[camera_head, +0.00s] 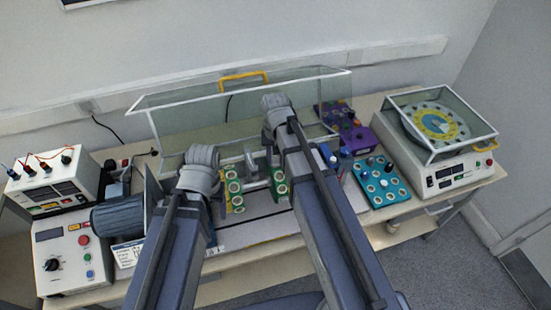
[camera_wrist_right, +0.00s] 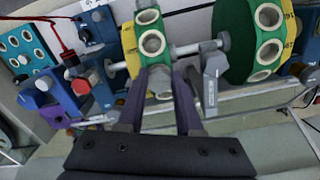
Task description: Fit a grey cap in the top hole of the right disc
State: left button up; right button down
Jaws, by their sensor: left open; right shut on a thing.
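The right disc, green and yellow with pale-rimmed holes, shows in the head view (camera_head: 278,187) and close up in the right wrist view (camera_wrist_right: 150,22). The left disc (camera_head: 234,187) is on the same shaft; in the right wrist view it is the larger green face (camera_wrist_right: 232,40). My right gripper (camera_wrist_right: 161,85) is shut on a small pale thing, mostly hidden between the fingers, at the right disc's rim. I cannot tell whether it sits in a hole. In the head view my arm hides this gripper. My left gripper (camera_head: 219,207) is open near the left disc, partly hidden by its wrist.
A teal tray (camera_head: 382,182) with pale-rimmed holes and small parts stands right of the rig. A clear guard (camera_head: 190,115) stands open behind. A motor (camera_head: 117,218) and control boxes are at left; a lidded instrument (camera_head: 455,172) is at right.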

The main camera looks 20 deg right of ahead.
jog(key=shift+f, duration=0.25)
jog(key=shift+c, duration=2.4)
grip_release()
notch_tip(320, 180, up, 8)
jog(key=p, duration=0.7)
jog(key=shift+f, duration=0.1)
